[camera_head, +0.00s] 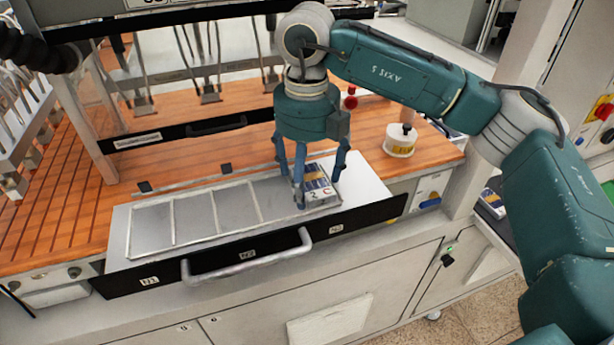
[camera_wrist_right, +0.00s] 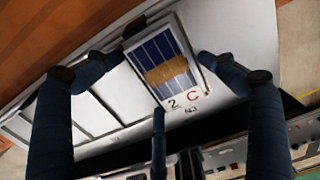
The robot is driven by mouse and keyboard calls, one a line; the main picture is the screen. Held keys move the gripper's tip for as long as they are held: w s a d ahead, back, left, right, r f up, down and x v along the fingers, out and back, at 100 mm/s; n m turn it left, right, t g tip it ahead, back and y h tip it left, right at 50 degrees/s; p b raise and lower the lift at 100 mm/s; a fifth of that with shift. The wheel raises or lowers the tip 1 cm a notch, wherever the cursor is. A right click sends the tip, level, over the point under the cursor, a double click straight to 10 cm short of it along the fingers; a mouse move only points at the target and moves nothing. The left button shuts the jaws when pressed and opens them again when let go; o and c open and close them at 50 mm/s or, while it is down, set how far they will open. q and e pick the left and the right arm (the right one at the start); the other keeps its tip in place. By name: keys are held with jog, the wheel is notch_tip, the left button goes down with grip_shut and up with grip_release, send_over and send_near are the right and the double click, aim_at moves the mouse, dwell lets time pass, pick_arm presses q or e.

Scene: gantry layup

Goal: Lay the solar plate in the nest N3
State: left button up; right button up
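The solar plate (camera_head: 318,181) is a small flat panel with dark blue cells, a tan patch and the marks "2" and "C". It lies flat at the right end of the drawer tray (camera_head: 121,238), behind the front label N3 (camera_head: 336,229). The plate also shows in the right wrist view (camera_wrist_right: 157,50), beside a small N3 mark. My right gripper (camera_head: 312,180) points down over it. Its three fingers stand spread around the plate, seemingly apart from its edges. The plate's seating at the far edge is partly hidden by the fingers. My left gripper is not in view.
Empty framed nests (camera_head: 195,217) fill the tray to the left. A drawer handle (camera_head: 247,262) sticks out in front. A white round container (camera_head: 400,140) stands on the wooden bench at right. Hanging metal tools and a dark rail (camera_head: 190,130) are behind the tray.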

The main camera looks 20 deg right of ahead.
aim_at(307, 182)
jog(key=shift+f, duration=0.2)
jog(key=shift+r+p, duration=0.75)
jog(key=shift+w+d+r+b, duration=0.15)
jog(key=shift+r+b, duration=0.1)
jog(key=shift+b, duration=0.15)
notch_tip(307, 182, up, 6)
jog(key=shift+b, duration=0.85)
jog(key=shift+r, duration=0.5)
